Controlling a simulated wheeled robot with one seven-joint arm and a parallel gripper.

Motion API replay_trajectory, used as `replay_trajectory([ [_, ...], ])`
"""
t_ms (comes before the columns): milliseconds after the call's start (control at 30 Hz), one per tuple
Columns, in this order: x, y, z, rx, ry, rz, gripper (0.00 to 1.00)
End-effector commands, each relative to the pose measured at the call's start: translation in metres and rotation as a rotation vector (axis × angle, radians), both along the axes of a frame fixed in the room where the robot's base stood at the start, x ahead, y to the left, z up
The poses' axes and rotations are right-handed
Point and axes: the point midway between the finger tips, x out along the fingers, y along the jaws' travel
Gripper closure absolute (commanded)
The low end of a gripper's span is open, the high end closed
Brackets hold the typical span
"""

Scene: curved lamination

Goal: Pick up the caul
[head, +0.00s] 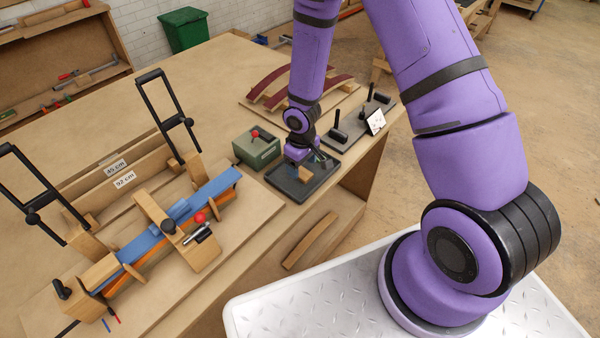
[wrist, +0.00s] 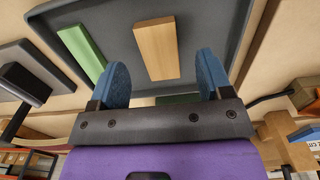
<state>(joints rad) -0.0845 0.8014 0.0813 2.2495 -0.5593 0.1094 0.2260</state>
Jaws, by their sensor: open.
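A light wooden block (wrist: 156,48), which looks like the caul, lies in a dark grey tray (wrist: 225,12). A green block (wrist: 82,50) lies left of it in the wrist view. In the head view the wooden block (head: 304,174) shows small in the tray (head: 291,194) near the bench edge. My gripper (wrist: 163,75) is open, its two blue fingers apart on either side of the wooden block in the picture, with nothing held. In the head view my gripper (head: 299,160) is just over the tray; its exact height above the block cannot be told.
A green-grey box (head: 256,150) with a red knob stands left of the tray. A grey plate with black handles (head: 345,128) lies behind right. The clamped blue-and-orange lamination form (head: 180,217) fills the bench at left. Curved dark red pieces (head: 275,84) lie behind.

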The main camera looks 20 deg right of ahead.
Motion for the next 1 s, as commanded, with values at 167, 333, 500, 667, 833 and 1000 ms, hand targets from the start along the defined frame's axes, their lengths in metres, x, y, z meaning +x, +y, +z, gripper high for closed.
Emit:
replay_trajectory([
  [167,0.0,0.0,-0.023,-0.001,0.002,0.001,0.28],
  [333,0.001,0.0,-0.03,-0.001,0.0,-0.001,0.28],
  [500,0.001,0.0,-0.031,-0.001,0.0,0.0,0.28],
  [667,0.001,0.0,-0.03,-0.001,0.0,0.0,0.55],
  [833,0.001,0.0,-0.03,-0.001,0.0,0.0,0.81],
  [1000,0.001,0.0,-0.03,-0.001,0.0,0.0,0.81],
])
